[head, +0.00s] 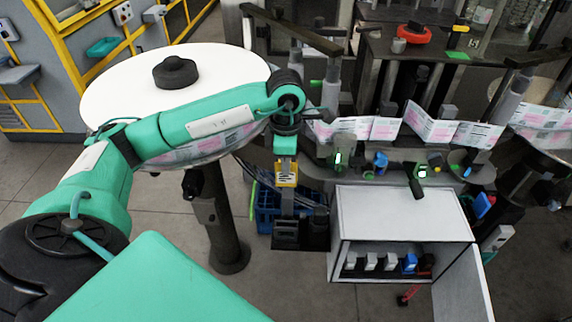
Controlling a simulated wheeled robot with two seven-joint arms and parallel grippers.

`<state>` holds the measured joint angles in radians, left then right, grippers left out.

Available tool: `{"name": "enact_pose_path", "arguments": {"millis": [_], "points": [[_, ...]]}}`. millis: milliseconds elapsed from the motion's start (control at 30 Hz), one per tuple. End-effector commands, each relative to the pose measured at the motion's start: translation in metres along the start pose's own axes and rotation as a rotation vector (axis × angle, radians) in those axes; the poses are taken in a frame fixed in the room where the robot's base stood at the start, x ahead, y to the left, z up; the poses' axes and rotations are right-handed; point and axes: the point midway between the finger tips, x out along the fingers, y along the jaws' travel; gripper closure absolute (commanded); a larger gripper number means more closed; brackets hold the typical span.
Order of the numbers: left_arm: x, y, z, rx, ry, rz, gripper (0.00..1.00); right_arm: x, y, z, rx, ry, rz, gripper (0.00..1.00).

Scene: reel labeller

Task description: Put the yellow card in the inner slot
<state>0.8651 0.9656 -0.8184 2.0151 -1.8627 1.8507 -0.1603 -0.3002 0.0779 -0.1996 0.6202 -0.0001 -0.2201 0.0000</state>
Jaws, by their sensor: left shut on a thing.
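The yellow card (287,175), with dark markings on its face, hangs near the middle of the head view. My left gripper (287,161) points down and is shut on its upper part. The card is held in front of the labeller, beside the large white reel. Below it stand two dark upright holders (286,236) side by side; I cannot clearly make out the inner slot or whether the card touches anything. My right gripper is not in view.
The white reel disc (120,85) stands on a dark post (222,232) to the left. A blue crate (266,209) sits low behind the holders. A white cabinet (402,214), door (462,287) open, stands to the right. The label strip (432,126) runs above it.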

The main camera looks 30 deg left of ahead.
Motion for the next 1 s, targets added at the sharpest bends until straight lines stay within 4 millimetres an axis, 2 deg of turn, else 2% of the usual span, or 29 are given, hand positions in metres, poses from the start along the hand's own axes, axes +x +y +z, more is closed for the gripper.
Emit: {"name": "enact_pose_path", "arguments": {"millis": [500, 1000], "points": [[-0.033, 0.0, 0.0, 0.0, 0.0, 0.001, 1.0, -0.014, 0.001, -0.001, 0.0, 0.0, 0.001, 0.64], [-0.035, 0.0, 0.0, 0.0, 0.0, 0.0, 1.0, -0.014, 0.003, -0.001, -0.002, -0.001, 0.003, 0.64]]}}
